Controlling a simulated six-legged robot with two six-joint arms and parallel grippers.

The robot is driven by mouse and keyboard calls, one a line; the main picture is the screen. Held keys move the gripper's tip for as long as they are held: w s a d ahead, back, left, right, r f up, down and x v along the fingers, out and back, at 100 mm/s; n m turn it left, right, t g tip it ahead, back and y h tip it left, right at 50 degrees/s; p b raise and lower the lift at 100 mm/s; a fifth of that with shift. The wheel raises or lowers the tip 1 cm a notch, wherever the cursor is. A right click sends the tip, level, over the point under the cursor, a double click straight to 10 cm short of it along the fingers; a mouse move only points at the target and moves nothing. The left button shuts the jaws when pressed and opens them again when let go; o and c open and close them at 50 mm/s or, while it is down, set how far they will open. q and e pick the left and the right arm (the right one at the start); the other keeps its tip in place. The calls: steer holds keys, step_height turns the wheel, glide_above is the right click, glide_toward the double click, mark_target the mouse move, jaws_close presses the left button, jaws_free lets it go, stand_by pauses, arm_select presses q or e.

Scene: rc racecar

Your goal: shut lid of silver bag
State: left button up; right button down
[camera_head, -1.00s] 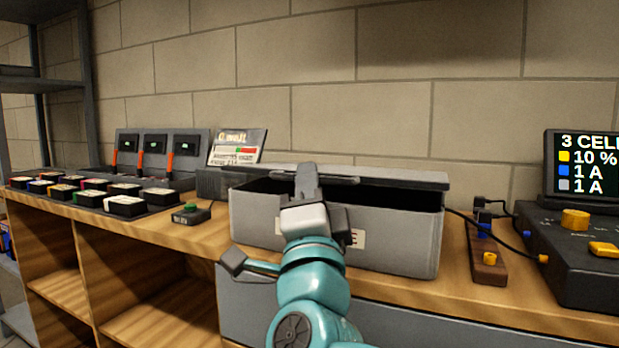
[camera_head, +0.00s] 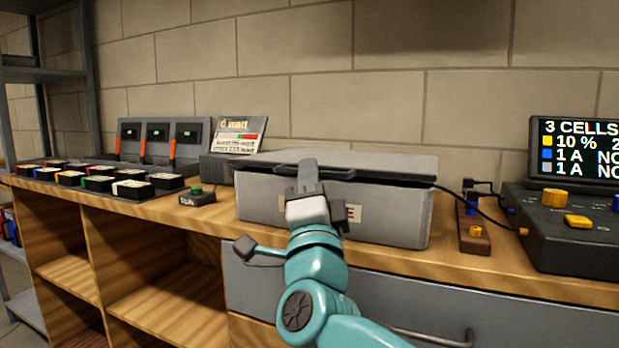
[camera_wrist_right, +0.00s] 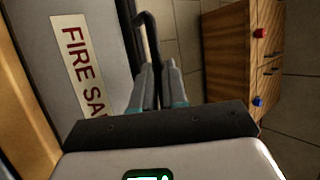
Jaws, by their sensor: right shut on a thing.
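The silver bag (camera_head: 390,218) is a grey box-shaped case on the wooden bench, with a partly hidden label on its front. In the right wrist view its label (camera_wrist_right: 76,62) reads "FIRE SA", with the end hidden. Its lid (camera_head: 405,163) is tilted low over the body, and a narrow dark gap shows along the front. My right gripper (camera_head: 308,172) is in front of the bag, shut on the dark lid handle (camera_head: 336,156). In the right wrist view the handle (camera_wrist_right: 147,28) runs between the fingers (camera_wrist_right: 157,72). My left gripper is not in view.
A charger with a screen (camera_head: 575,215) and a wooden strip with a cable (camera_head: 473,230) stand to the right. A small box with a green button (camera_head: 197,196), several battery packs (camera_head: 95,180) and a sign (camera_head: 240,135) are to the left. A wall is behind.

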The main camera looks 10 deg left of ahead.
steer(key=shift+w+f, duration=0.4)
steer(key=shift+f, duration=0.1)
steer(key=c, duration=1.4)
jaws_free()
steer(key=shift+w+f, duration=0.2)
steer(key=shift+c, duration=0.2)
steer(key=shift+s, duration=0.1)
steer(key=shift+s+f, duration=0.1)
